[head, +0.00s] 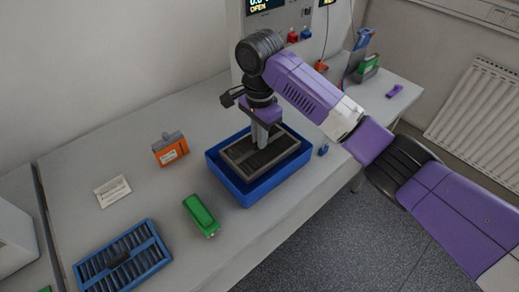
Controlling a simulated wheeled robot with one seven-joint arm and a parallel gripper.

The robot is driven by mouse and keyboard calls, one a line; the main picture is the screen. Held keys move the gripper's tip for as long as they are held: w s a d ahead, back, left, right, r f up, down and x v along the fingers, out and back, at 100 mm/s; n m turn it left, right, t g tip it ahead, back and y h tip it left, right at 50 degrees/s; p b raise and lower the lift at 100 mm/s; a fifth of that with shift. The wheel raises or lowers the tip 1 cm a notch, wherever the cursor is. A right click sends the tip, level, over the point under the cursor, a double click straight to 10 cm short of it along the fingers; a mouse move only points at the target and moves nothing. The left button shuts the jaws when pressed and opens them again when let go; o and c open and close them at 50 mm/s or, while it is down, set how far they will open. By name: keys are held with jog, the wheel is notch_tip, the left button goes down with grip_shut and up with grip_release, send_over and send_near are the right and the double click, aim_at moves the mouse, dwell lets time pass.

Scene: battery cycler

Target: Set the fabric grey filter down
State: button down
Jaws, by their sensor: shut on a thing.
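The grey filter (243,163) is a flat rectangular piece with a grey-brown frame and dark slats. It is in or just over a blue tray (268,188) in the middle of the bench. Its underside is hidden by the tray walls, so I cannot tell whether it touches the tray floor. My gripper (263,143) points down from above, shut on the filter near its middle. The grip point itself is partly hidden by the fingers.
A green block (201,215), an orange box (170,149), a white card (113,191) and a blue slatted filter (122,257) lie left of the tray. A small blue piece (323,150) lies to its right. A machine with a display (265,6) stands behind.

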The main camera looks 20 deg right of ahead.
aim_at(259, 150)
jog(key=shift+f, duration=2.45)
jog(key=shift+f, duration=0.1)
jog(key=c, duration=1.5)
grip_release()
notch_tip(259, 150, up, 12)
jog(key=shift+r+p, duration=0.1)
jog(key=shift+p, duration=0.25)
